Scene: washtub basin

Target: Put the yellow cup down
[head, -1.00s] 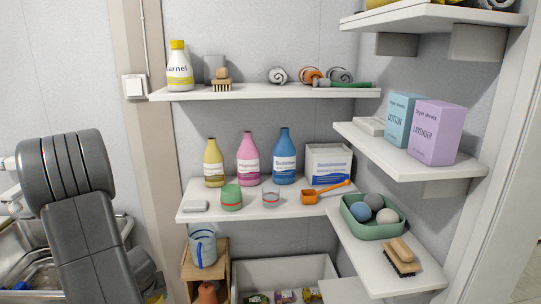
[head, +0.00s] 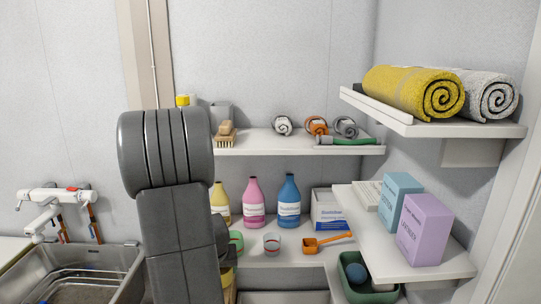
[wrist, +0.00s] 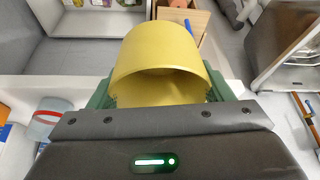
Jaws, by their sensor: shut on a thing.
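The yellow cup (wrist: 160,55) is in my gripper (wrist: 162,95) in the wrist view. Its wide open mouth faces the camera, and green fingers press on its left and right sides. In the head view a small yellow part of the cup (head: 228,279) shows at the bottom, beside my arm. My arm hides most of it and the gripper there. In the wrist view the cup is over a white shelf edge (wrist: 40,88); I cannot tell whether it touches anything.
The middle shelf (head: 290,254) holds a clear measuring cup (head: 271,243), an orange scoop (head: 327,243), a green cup (head: 236,241) and several bottles. A green tray (head: 350,288) with balls is at lower right. A metal sink (head: 120,262) is at left.

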